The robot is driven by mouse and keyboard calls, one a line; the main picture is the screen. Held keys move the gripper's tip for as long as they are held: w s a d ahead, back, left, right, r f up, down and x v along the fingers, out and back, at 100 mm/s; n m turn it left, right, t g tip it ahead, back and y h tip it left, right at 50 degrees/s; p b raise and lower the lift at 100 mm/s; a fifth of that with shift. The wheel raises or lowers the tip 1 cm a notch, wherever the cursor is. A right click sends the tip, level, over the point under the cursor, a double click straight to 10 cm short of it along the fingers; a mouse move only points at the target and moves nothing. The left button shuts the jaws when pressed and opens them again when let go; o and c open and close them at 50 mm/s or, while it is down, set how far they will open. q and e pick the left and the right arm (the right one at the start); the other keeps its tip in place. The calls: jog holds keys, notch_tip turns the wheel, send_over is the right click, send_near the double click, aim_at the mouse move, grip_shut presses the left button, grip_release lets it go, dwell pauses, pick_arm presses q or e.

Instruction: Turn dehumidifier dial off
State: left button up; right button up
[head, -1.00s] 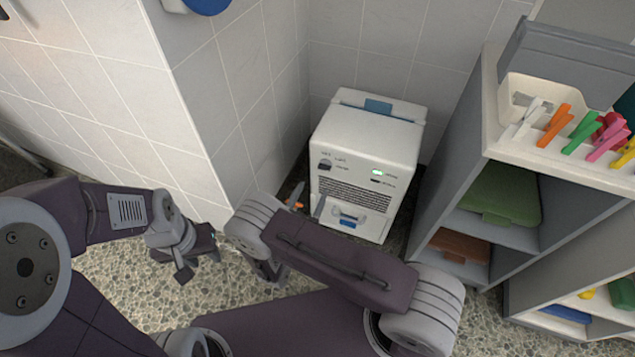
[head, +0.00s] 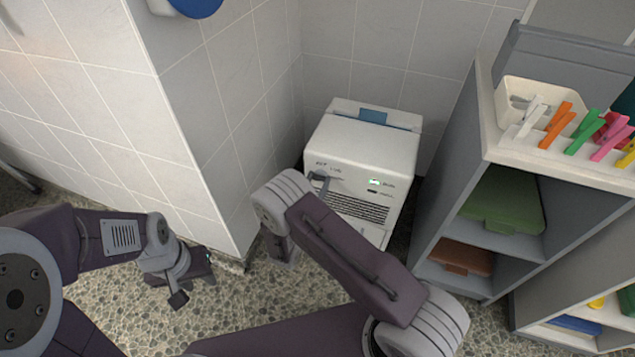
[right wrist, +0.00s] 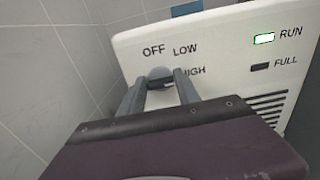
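The dehumidifier (head: 365,145) is a white box with a blue patch on top, standing on the floor in the wall corner. Its front has a lit green RUN light (right wrist: 264,39), a dark FULL light (right wrist: 260,67) and a grille. The grey dial (right wrist: 160,76) sits beneath the OFF and LOW labels and left of HIGH; its pointing direction is unclear. My right gripper (right wrist: 161,80) is at the panel, its two fingers on either side of the dial, seemingly with slight gaps. In the head view it is partly hidden by my arm. My left gripper (head: 205,262) hangs low at left, its fingers unclear.
A grey shelf unit (head: 450,180) stands close to the dehumidifier's right, with a green folded item (head: 503,200) and a brown one (head: 461,257). Coloured pegs and a cream bin (head: 510,88) are on top. A tiled wall corner (head: 190,130) juts out at left.

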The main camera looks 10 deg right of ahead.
grip_shut()
jog(key=n+p, duration=0.2)
jog(key=n, duration=0.1)
jog(key=shift+r, duration=0.1)
jog(key=n+p, duration=0.2)
jog(key=n, duration=0.2)
jog(key=shift+a+n, duration=0.1)
jog(key=shift+n, duration=0.2)
jog(key=n, duration=0.1)
jog(key=n+p, duration=0.1)
jog(key=n, duration=0.1)
jog(key=n+p, duration=0.1)
jog(key=n, duration=0.1)
jog(key=shift+f, duration=0.25)
jog(key=shift+f+n, duration=0.15)
jog(key=shift+n, duration=2.55)
